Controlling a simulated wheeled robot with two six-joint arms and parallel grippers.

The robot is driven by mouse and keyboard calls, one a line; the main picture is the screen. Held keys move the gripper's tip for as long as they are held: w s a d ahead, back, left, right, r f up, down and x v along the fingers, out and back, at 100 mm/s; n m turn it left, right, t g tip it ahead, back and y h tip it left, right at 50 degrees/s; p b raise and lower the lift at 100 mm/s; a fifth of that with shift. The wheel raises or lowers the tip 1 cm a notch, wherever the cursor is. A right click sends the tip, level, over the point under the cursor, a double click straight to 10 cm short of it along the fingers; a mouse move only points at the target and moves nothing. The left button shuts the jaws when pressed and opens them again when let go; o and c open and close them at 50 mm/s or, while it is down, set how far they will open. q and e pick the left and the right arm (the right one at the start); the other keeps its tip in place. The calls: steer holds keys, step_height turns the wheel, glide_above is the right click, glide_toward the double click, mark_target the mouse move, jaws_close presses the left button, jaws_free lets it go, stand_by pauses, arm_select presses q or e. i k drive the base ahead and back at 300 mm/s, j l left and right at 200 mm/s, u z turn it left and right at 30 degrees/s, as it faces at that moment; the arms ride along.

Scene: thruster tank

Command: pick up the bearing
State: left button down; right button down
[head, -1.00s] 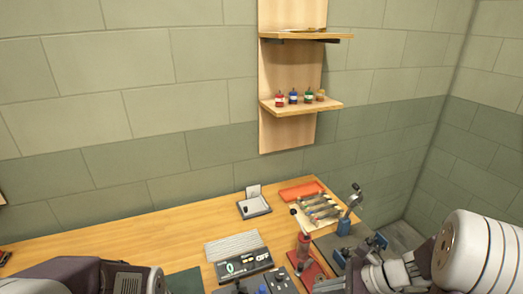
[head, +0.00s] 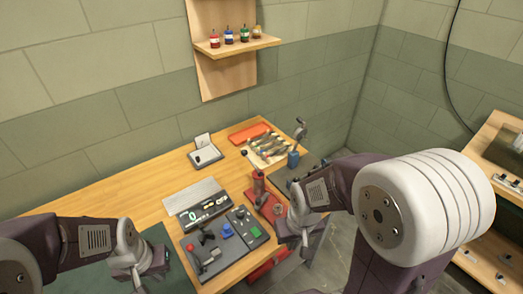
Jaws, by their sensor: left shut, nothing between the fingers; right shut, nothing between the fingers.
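I cannot make out a bearing for certain in the head view. A small pale round part (head: 278,209) sits on the red base of the press (head: 259,186), but it is too small to identify. My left gripper (head: 141,282) is shut and empty, low over the dark green mat (head: 157,236) at the table's left front. My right gripper (head: 303,246) is shut and empty by the table's right front edge, in front of the red base.
A control panel (head: 243,222) with a joystick and coloured buttons lies between the grippers. The table's left back is clear. Another bench (head: 490,158) stands right.

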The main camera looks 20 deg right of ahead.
mark_target(278, 208)
steer(key=z, duration=0.75)
